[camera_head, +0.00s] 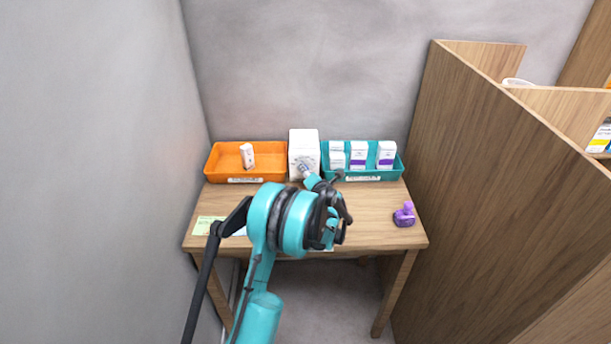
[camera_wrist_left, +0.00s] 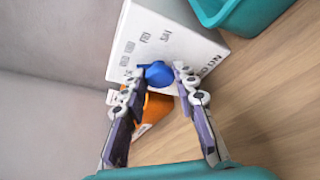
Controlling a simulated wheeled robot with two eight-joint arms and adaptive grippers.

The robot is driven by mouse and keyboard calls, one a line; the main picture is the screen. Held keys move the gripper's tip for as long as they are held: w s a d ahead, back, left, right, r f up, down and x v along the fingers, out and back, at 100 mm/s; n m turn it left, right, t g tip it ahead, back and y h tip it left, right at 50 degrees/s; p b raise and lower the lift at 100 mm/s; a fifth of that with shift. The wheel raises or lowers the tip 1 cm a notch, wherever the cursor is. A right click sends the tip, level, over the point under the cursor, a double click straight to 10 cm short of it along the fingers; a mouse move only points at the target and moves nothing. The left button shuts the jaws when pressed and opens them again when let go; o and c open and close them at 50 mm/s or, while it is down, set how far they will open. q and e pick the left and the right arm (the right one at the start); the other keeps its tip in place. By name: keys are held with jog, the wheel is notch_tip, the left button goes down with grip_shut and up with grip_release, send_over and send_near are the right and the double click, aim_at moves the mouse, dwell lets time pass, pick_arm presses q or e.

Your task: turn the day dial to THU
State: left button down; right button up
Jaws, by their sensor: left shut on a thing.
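The day dial is a blue knob (camera_wrist_left: 158,74) on the face of a white box (camera_wrist_left: 165,40). Small dark day marks are printed around it, but they are too small and turned to read surely. In the head view the white box (camera_head: 304,143) stands at the back of the desk, between two trays. My left gripper (camera_wrist_left: 160,72) is shut on the blue knob, with one finger on each side. In the head view my left arm reaches up to the box and hides most of the knob. My right gripper is not in view.
An orange tray (camera_head: 217,164) with a small white box (camera_head: 247,155) is left of the dial box. A teal tray (camera_head: 398,172) with several white boxes is right. A purple object (camera_head: 404,215) stands at the desk's right edge; a green note (camera_head: 205,225) lies front left.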

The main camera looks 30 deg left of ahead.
pick_arm(q)
jog(key=m, duration=0.1)
jog(key=m+y+b, duration=0.1)
jog(key=shift+d+f+m+y, duration=0.1)
jog(key=shift+f+m+y, duration=0.1)
jog(key=shift+m+y, duration=0.15)
jog(key=shift+m+y+b, duration=0.4)
jog(key=shift+m+y, duration=0.25)
jog(key=shift+m, duration=1)
jog(key=shift+t, duration=0.3)
jog(key=c, duration=1.2)
grip_release()
jog(key=shift+w, duration=0.1)
jog(key=shift+d, duration=0.1)
jog(key=v, duration=1.2)
jog(key=shift+f, duration=0.1)
